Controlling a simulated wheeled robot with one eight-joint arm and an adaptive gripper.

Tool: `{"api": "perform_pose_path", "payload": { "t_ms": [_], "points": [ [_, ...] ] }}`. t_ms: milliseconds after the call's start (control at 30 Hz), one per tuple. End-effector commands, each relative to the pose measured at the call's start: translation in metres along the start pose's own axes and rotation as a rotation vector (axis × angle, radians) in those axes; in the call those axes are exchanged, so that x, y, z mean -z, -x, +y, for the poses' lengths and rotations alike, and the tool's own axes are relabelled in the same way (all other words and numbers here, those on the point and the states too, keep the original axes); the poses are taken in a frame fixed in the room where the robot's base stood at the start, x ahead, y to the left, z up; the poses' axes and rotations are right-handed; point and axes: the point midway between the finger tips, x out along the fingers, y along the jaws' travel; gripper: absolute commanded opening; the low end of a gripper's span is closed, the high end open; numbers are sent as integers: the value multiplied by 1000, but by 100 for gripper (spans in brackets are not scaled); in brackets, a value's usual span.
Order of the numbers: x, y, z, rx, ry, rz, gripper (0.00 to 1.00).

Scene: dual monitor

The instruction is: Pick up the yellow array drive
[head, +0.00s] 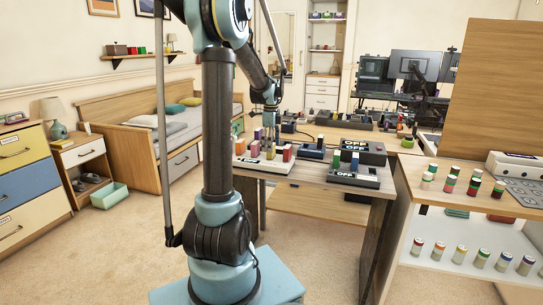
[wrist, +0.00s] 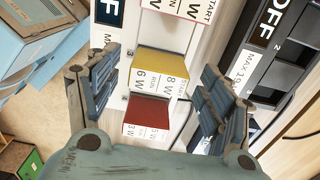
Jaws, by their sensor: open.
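The yellow array drive (wrist: 166,62) is a block with a yellow top and white lettered sides. In the wrist view it lies between the two fingers of my gripper (wrist: 155,92), with a visible gap on both sides. My gripper is open and empty. In the head view the yellow drive (head: 255,149) stands on a white base (head: 262,165) at the near left of the table, and my gripper (head: 270,143) is above or close over it. I cannot tell the exact height between fingers and drive.
A red block (wrist: 147,112) stands beside the yellow drive. A black unit marked OFF (wrist: 275,60) lies to the right in the wrist view. More black units (head: 355,175) sit on the table's right side. A counter with several small cylinders (head: 450,183) is at the right.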

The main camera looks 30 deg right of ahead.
Motion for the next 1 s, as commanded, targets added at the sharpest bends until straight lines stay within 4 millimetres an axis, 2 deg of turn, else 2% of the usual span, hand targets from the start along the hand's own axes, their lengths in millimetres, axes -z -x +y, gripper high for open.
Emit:
{"api": "perform_pose_path", "payload": {
  "t_ms": [133,400,467,600,633,1000],
  "points": [
    [0,-13,0,0,0,0,73],
    [0,-15,0,0,0,0,73],
    [0,-15,0,0,0,0,62],
    [0,-15,0,0,0,0,30],
    [0,-15,0,0,0,0,26],
    [0,-12,0,0,0,0,26]
  ]
}}
